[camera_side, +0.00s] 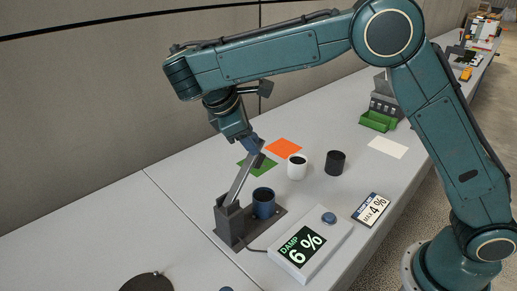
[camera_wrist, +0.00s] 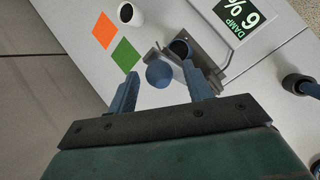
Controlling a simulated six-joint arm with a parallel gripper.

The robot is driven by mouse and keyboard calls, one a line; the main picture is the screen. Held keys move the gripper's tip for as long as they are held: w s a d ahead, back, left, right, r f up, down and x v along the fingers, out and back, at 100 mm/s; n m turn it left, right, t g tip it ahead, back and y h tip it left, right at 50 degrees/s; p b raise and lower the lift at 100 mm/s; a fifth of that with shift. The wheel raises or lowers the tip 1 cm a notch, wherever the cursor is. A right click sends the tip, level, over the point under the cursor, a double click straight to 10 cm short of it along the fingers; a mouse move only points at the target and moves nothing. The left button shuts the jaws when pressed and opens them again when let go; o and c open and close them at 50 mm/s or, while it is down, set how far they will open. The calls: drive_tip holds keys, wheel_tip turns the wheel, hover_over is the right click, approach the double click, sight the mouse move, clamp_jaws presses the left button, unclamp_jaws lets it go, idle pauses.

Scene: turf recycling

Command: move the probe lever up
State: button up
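The probe lever (camera_side: 239,181) is a grey bar that rises at a tilt from a dark post (camera_side: 229,222). Its upper end is at my gripper (camera_side: 257,153), where the fingers partly hide it. In the wrist view, a blue ball knob (camera_wrist: 159,75) sits between the two fingers of my gripper (camera_wrist: 161,88). The fingers stand apart, with a visible gap on each side of the knob. A blue cup (camera_side: 264,205) stands beside the post on a dark base plate; its dark opening also shows in the wrist view (camera_wrist: 180,48).
A meter (camera_side: 307,244) reads "DAMP 6 %", beside a sign (camera_side: 371,209) reading "MAX 4 %". A white cup (camera_side: 297,167), a black cup (camera_side: 335,162), an orange square (camera_side: 284,148) and a green square (camera_side: 262,168) are behind the lever. The table's left part is mostly clear.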

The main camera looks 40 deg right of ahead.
drive_tip(key=shift+d, duration=0.25)
idle(0.3)
